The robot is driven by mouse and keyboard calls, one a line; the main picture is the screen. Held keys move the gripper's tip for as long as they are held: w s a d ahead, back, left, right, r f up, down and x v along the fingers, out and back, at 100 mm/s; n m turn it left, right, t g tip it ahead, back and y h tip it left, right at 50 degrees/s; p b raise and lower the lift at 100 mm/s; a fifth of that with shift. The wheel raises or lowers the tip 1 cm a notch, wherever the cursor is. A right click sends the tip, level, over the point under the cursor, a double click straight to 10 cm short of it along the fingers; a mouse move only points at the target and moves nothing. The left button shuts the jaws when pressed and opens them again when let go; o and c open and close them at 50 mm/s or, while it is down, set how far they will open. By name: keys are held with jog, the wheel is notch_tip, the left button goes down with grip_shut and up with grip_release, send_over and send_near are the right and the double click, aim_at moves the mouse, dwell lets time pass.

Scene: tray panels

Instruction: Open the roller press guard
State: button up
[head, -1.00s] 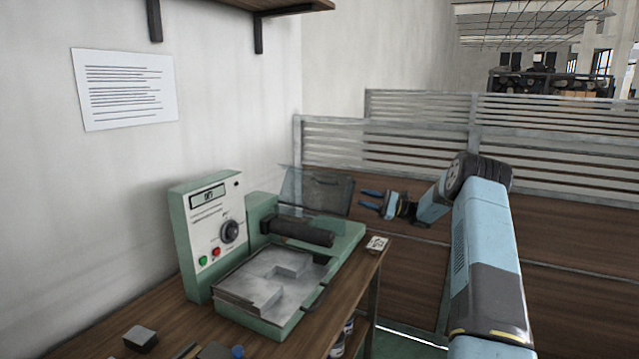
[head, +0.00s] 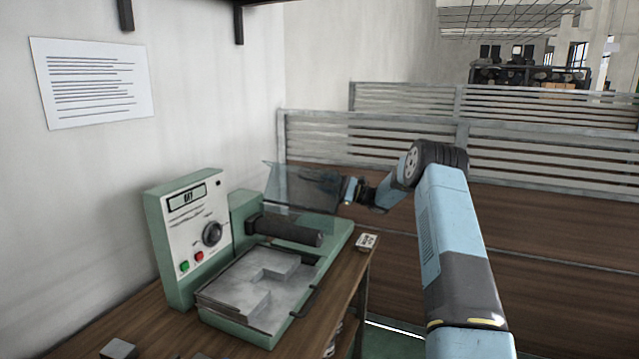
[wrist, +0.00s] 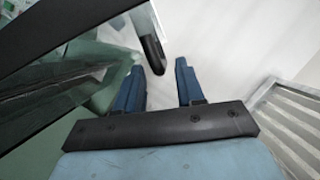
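The roller press (head: 250,325) is a green machine with a dark roller (head: 285,230) and an upright control panel. Its guard (head: 295,200) is a clear tinted sheet standing tilted up behind the roller. My gripper (head: 335,182) is at the guard's right side, its fingers partly seen through or behind the sheet. In the wrist view my gripper (wrist: 160,70) has its two blue fingers apart with nothing clamped between them. A dark rounded end (wrist: 152,55), seemingly part of the guard's edge, lies close to the left fingertip; contact cannot be told.
The press stands on a wooden bench (head: 345,285) against a white wall. A small labelled block (head: 366,242) lies at the bench's right edge. A slatted partition (head: 400,140) runs behind my arm. Floor to the right of the bench looks clear.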

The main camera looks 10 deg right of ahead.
aim_at(319, 182)
jog(key=shift+x, duration=1.5)
jog(key=shift+c, duration=0.4)
grip_shut()
